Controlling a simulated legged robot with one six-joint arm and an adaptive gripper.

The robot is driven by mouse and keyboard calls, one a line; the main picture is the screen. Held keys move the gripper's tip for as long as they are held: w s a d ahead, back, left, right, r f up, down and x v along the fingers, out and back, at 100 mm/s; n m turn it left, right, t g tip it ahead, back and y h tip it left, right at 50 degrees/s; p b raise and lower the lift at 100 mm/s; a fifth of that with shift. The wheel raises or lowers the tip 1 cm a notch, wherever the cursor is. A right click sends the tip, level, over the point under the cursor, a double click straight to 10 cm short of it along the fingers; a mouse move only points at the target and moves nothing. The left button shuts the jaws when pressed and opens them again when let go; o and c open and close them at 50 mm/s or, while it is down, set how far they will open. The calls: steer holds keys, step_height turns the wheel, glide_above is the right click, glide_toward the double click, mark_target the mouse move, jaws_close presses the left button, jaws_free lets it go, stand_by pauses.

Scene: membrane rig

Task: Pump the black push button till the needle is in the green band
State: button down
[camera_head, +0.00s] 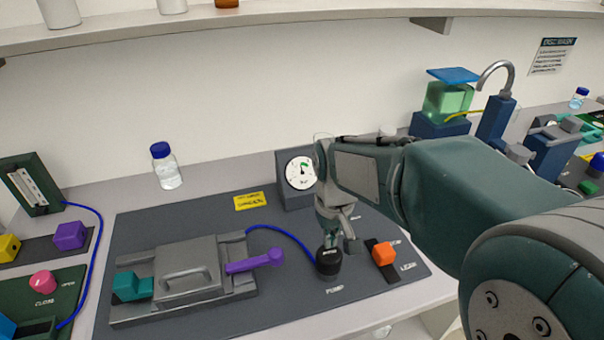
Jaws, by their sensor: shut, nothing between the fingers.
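The black push button (328,263) stands on the dark grey panel above the word "PUMP". My gripper (335,243) is shut and empty, pointing down with its fingertips at the top of the button. I cannot tell whether they touch it or how far it is pressed. The gauge (300,172) has a round white dial on a grey box behind my gripper. A small green band shows near the top of the dial. The needle is dark and small, and its exact place against the band is too small to tell. The dial's right edge is close behind my wrist.
An orange block (383,254) sits just right of the button, by the word "LEAK". A grey lidded box (187,270) with a purple lever (255,262) lies left. A blue tube (285,234) runs to the button. A bottle (166,168) stands behind.

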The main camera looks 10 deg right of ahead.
mark_target(329, 252)
steer(key=shift+f, duration=0.1)
stand_by(0.6)
steer(key=shift+f, duration=2.45)
steer(key=shift+r, duration=2.55)
steer(key=shift+s+d+r, duration=0.1)
steer(key=shift+s+r, duration=0.05)
steer(key=s+d+r+m+t, duration=0.1)
steer(key=s+d+r+t, duration=0.1)
steer(key=s, duration=0.4)
steer(key=s+d+r+m+t, duration=0.1)
steer(key=s+d+r+t, duration=0.1)
steer(key=s+r, duration=0.3)
steer(key=shift+s+d+t, duration=0.35)
steer(key=shift+s+t, duration=0.45)
steer(key=shift+s, duration=0.45)
